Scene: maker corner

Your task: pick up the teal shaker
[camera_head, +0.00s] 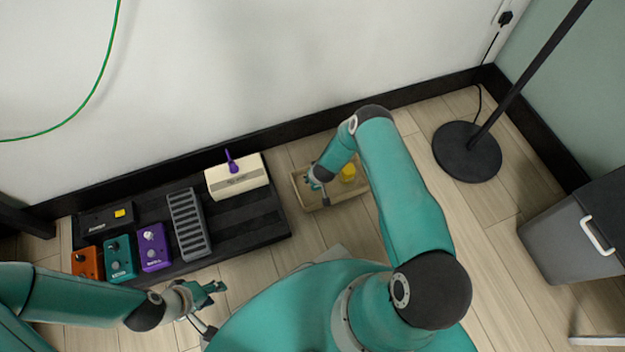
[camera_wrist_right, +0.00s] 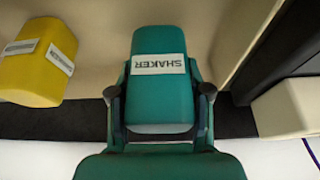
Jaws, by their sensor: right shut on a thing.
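The teal shaker (camera_wrist_right: 158,78) has a white label reading SHAKER and shows in the right wrist view. My right gripper (camera_wrist_right: 158,92) is shut on it, one finger on each side. In the head view my right gripper (camera_head: 315,183) is over the left part of a shallow tan tray (camera_head: 340,197). The shaker cannot be made out there, and I cannot tell whether it is clear of the tray floor. My left gripper (camera_head: 214,291) is open and empty, near the front of the pedalboard.
A yellow shaker (camera_head: 348,173) lies in the tray and shows in the right wrist view (camera_wrist_right: 38,62). A black pedalboard (camera_head: 232,217) with several pedals and a cream box (camera_head: 237,177) is left of the tray. A lamp base (camera_head: 467,151) stands right. Wall and skirting run behind.

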